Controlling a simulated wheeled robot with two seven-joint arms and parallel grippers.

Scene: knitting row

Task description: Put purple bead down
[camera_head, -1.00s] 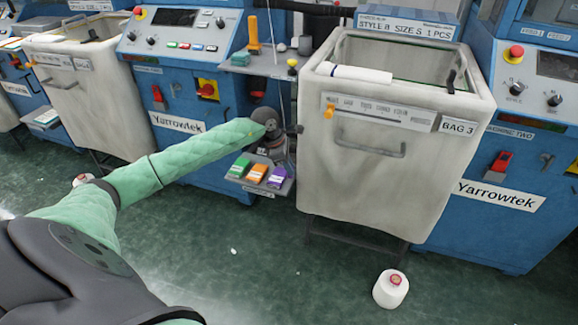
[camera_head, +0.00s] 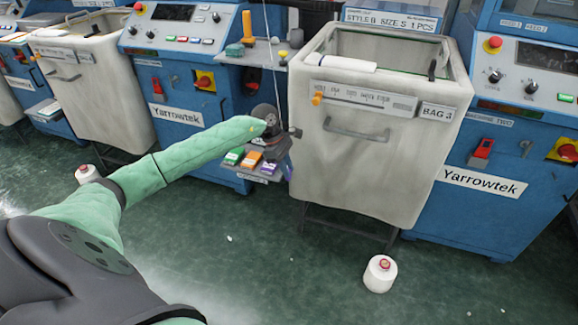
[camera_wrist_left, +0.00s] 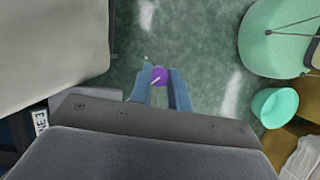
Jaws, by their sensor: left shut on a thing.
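In the left wrist view a round purple bead (camera_wrist_left: 159,75) sits between the two blue fingers of my left gripper (camera_wrist_left: 160,80), near their tips. Green floor shows behind it. In the head view my left gripper (camera_head: 284,165) points down at the right side of a small low shelf, close to the front left of the white bag bin. The bead cannot be made out there. Green (camera_head: 233,156), orange (camera_head: 251,158) and purple (camera_head: 268,168) small boxes stand in a row on that shelf; my gripper is beside the purple one. My right gripper is not in view.
The large white bin (camera_head: 380,160) marked BAG 3 stands right of the gripper. Blue machines (camera_head: 480,160) line the back. A white yarn cone (camera_head: 380,275) stands on the floor, and another (camera_head: 87,174) is at left. The front floor is mostly clear.

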